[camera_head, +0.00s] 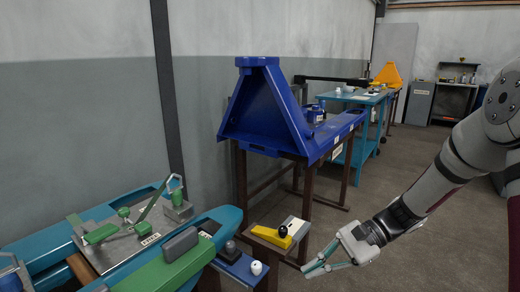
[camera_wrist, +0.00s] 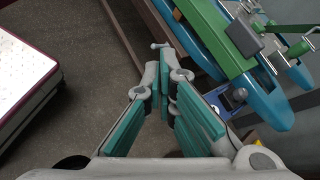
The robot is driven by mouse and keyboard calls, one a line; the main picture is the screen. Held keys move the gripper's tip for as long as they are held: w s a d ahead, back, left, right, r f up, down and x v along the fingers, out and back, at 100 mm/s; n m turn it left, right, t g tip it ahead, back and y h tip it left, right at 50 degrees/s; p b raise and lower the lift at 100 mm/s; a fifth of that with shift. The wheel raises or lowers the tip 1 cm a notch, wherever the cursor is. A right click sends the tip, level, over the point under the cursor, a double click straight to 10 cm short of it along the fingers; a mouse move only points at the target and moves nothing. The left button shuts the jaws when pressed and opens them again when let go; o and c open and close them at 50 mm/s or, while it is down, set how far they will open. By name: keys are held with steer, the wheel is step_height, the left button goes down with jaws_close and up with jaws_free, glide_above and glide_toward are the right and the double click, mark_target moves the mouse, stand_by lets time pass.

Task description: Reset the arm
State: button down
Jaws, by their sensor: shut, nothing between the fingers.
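My gripper (camera_head: 318,268) is at the lower middle of the head view, at the end of my grey arm, which reaches in from the right. Its teal-padded fingers point left and are shut with nothing between them. In the wrist view my gripper (camera_wrist: 164,62) shows with its fingertips together at the upper middle. It hangs in free space to the right of the green and teal bench fixture (camera_head: 125,235). It appears to touch nothing.
A yellow wedge block with a black knob (camera_head: 275,237) lies near my gripper's left. A blue frame stand (camera_head: 265,105) rises behind, with a teal cart (camera_head: 352,98) beyond. A blue box with a white knob (camera_head: 243,265) adjoins the fixture. Grey floor (camera_head: 420,240) is open at right.

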steer(key=s+r+n+h, duration=0.65)
steer(key=s+r, duration=0.45)
steer(key=s, duration=0.4)
steer(key=s+d+r+n+t+h, duration=0.1)
steer(key=s+d+n+t+h, duration=0.2)
steer(key=s, duration=0.4)
steer(key=s+d+r+n+h, duration=0.1)
steer(key=s+d+h, duration=0.25)
steer(key=s, duration=0.45)
step_height(320, 180, up, 26)
steer(key=t+p, duration=0.3)
steer(key=p, duration=2.1)
steer(key=shift+w+d+t+y, duration=0.3)
steer(key=shift+w+d+t, duration=0.05)
steer(key=shift+d+t, duration=0.1)
steer(key=shift+r, duration=0.1)
